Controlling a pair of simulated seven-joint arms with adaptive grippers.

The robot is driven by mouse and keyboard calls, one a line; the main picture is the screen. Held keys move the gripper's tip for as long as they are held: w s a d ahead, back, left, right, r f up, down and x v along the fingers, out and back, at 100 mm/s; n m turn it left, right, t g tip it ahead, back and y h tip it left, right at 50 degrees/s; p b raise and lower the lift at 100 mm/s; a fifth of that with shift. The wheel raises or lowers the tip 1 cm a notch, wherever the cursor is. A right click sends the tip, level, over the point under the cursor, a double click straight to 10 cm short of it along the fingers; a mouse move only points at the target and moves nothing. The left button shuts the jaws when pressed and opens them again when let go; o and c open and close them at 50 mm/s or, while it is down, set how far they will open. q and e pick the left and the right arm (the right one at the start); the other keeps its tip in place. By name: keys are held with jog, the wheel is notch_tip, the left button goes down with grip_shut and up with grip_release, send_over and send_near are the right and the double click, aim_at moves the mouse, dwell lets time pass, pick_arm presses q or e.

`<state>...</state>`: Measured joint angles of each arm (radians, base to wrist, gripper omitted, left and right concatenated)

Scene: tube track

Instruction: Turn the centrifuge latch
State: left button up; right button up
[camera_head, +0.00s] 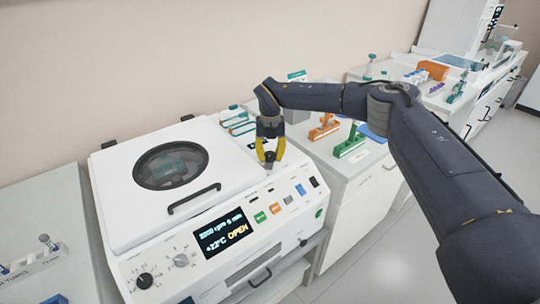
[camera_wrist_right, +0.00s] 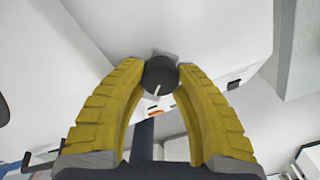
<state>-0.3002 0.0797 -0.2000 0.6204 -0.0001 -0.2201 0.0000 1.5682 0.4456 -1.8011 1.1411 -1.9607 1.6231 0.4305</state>
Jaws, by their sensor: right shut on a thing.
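The white centrifuge (camera_head: 125,220) stands on the bench with its lid (camera_head: 118,205) down; a round dark window and a black handle (camera_head: 194,199) are on the lid. My right gripper (camera_head: 269,163) points down on the centrifuge's top at the right of the lid. Its yellow fingers (camera_wrist_right: 158,78) are shut on the knob from both sides. In the head view the fingers mostly hide the knob. My left gripper is not in view.
Green-capped items (camera_head: 238,122) lie behind the centrifuge. A green rack (camera_head: 350,142) and an orange rack (camera_head: 324,128) stand on the bench to the right. Another rack (camera_head: 35,262) is at the far left. My right arm spans the right side.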

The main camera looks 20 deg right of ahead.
aim_at(271, 154)
jog(key=n, duration=0.4)
jog(key=shift+s+n, duration=0.1)
jog(key=shift+n, duration=0.2)
jog(key=shift+d+f+n, duration=0.1)
jog(key=shift+n, duration=2.2)
jog(key=o, duration=1.3)
jog(key=shift+d, duration=0.1)
jog(key=shift+r, duration=0.2)
jog(key=shift+r, duration=3.85)
